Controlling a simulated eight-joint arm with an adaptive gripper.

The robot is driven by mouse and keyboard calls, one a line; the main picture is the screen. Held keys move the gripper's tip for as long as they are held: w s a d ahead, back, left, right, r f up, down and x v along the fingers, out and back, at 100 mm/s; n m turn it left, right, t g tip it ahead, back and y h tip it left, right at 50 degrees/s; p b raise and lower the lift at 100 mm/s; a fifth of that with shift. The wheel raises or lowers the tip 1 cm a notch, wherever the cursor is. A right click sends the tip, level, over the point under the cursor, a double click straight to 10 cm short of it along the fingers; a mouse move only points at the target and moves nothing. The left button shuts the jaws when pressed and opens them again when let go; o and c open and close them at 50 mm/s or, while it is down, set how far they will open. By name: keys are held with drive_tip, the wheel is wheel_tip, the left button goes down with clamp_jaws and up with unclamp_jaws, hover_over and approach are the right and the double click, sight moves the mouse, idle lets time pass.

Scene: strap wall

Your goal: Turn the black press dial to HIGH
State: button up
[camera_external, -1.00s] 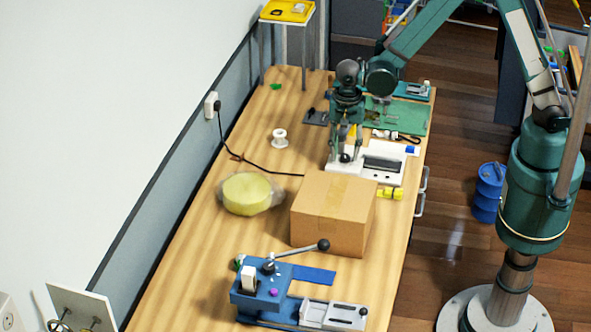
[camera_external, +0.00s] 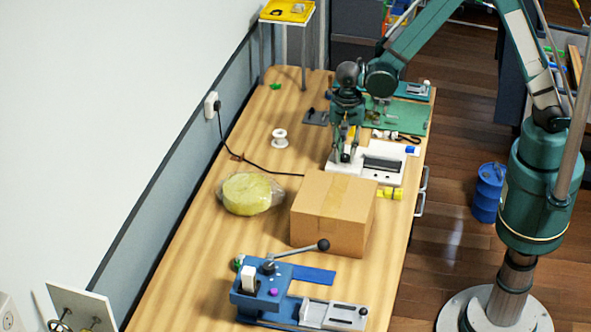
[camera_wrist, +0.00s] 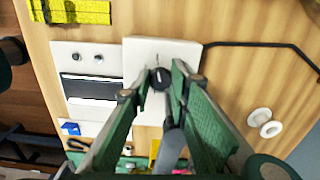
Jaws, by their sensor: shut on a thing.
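The black dial (camera_wrist: 160,76) stands on the white plate of a white-and-dark unit. A short dark mark shows on the plate beside it in the wrist view; no readable lettering shows. My gripper (camera_wrist: 159,82) points down over it, with its two green-grey fingers shut on the dial from both sides. In the external view my gripper (camera_external: 345,155) is at the left end of the white unit (camera_external: 378,178), and its fingers mostly hide the dial. The dial's pointer direction cannot be made out.
A cardboard box (camera_external: 325,222) stands in front of the unit, with a wrapped yellow roll (camera_external: 247,192) to its left. A black cable (camera_external: 258,167) runs to the wall socket. A white spool (camera_external: 280,138) lies left. A blue clamp fixture (camera_external: 275,290) is at the front.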

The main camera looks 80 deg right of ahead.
drive_tip(key=shift+n, duration=0.3)
drive_tip(key=n+b, duration=0.2)
drive_tip(key=n, duration=0.1)
drive_tip(key=shift+f, duration=0.1)
drive_tip(key=n+b, duration=0.2)
drive_tip(key=n, duration=0.2)
drive_tip(key=shift+n+b, duration=0.3)
drive_tip(key=shift+n, duration=0.1)
drive_tip(key=n+b, duration=0.1)
drive_tip(key=n, duration=0.3)
drive_tip(key=shift+n+b, duration=0.75)
drive_tip(key=shift+n, duration=1.45)
